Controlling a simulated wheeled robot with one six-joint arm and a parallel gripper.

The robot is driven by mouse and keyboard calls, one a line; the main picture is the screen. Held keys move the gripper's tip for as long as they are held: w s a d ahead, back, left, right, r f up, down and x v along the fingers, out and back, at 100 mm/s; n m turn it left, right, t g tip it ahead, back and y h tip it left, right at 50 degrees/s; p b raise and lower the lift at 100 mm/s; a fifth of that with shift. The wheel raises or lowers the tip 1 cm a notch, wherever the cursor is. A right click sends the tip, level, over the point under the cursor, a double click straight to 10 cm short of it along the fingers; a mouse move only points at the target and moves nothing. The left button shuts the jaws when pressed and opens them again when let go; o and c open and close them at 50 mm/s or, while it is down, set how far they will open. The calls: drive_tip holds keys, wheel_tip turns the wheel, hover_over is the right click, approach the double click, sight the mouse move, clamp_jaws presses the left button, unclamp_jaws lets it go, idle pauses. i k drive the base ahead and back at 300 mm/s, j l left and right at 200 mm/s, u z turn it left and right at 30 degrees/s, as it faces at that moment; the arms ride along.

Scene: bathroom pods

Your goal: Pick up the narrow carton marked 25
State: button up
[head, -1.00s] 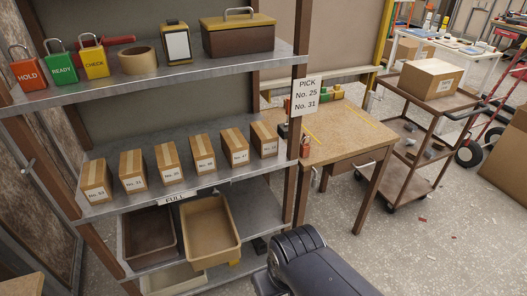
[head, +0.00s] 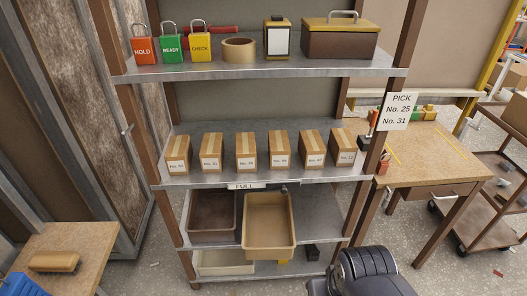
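Several narrow brown cartons with pale tape stand in a row on the middle shelf (head: 270,178) of a metal rack in the head view. Their small white labels are hard to read. The second carton (head: 211,150) seems to be marked 31. The third carton from the left (head: 246,152) may be marked 25, but I cannot tell for sure. A white sign (head: 398,110) on the rack's right post reads "PICK No. 25 No. 31". A dark part of my arm shows at the bottom, right of centre, below the cartons. My gripper's fingers are not in view.
The upper shelf holds padlocks (head: 172,48), a tape roll (head: 239,49) and a brown box (head: 340,42). Bins (head: 270,228) sit below a "FULL" label (head: 246,186). A workbench (head: 425,158) stands right, a table with a brush (head: 54,262) lower left.

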sight(246, 159)
drive_tip(key=i+j+z, duration=0.15)
drive_tip(key=j, duration=0.3)
drive_tip(key=i+j+z, duration=0.15)
drive_tip(key=j, duration=0.3)
drive_tip(key=i+j+z, duration=0.15)
drive_tip(key=j, duration=0.3)
drive_tip(key=i+j+z, duration=0.15)
drive_tip(key=j, duration=0.3)
drive_tip(key=k, duration=0.05)
